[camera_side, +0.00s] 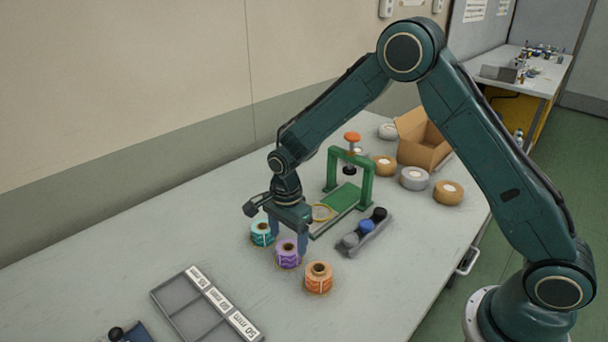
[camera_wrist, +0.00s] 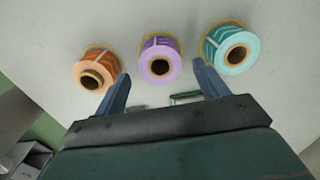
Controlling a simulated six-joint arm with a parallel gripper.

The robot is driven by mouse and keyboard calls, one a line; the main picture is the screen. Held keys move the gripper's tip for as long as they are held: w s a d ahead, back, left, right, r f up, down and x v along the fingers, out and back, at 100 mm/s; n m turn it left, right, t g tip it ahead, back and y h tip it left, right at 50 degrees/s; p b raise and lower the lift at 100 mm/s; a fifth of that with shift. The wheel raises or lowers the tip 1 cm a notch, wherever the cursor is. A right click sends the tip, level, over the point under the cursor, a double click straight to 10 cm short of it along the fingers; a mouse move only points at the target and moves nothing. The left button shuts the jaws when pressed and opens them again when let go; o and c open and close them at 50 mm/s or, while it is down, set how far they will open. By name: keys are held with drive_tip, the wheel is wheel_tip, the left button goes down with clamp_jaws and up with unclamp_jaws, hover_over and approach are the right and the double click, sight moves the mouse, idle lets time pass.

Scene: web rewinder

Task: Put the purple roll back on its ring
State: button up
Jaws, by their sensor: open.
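The purple roll (camera_side: 288,256) stands upright on the table between a teal roll (camera_side: 261,234) and an orange roll (camera_side: 318,279). In the wrist view, a yellow ring edge shows around the far side of the purple roll (camera_wrist: 176,65); how fully it sits on that ring is hard to tell. My gripper (camera_side: 288,250) is open, pointing down, its fingers on either side of the purple roll in the side view. In the wrist view, my gripper (camera_wrist: 161,75) has its fingertips to the left and right of the roll, with gaps on both sides.
A green frame (camera_side: 367,186) with an orange knob stands behind, with a yellow-rimmed disc (camera_side: 322,212) at its front. A grey holder (camera_side: 371,238) lies to the right. A grey compartment tray (camera_side: 184,312) is front left. A cardboard box (camera_side: 420,141) and tape rolls are at the back.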

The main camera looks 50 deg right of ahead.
wheel_tip(320, 180, up, 8)
idle(0.4)
drive_tip(key=shift+r, duration=0.1)
idle(0.4)
drive_tip(key=s+d+r+n+t, duration=0.1)
drive_tip(key=s+d+r+n, duration=0.1)
drive_tip(key=s+r+n, duration=0.4)
drive_tip(key=s+d+r+n+t, duration=0.2)
drive_tip(key=s+d+r+n, duration=0.1)
drive_tip(key=s+r, duration=0.55)
drive_tip(key=s+d+r+n+t, duration=0.1)
drive_tip(key=s+n, duration=0.3)
drive_tip(key=s, duration=0.3)
drive_tip(key=s+d+r+n+t, duration=0.1)
drive_tip(key=s+r+n, duration=0.1)
drive_tip(key=s+n, duration=0.3)
drive_tip(key=shift+s+d+r+t, duration=0.2)
drive_tip(key=shift+s+d+t, duration=0.1)
drive_tip(key=shift+s, duration=1.05)
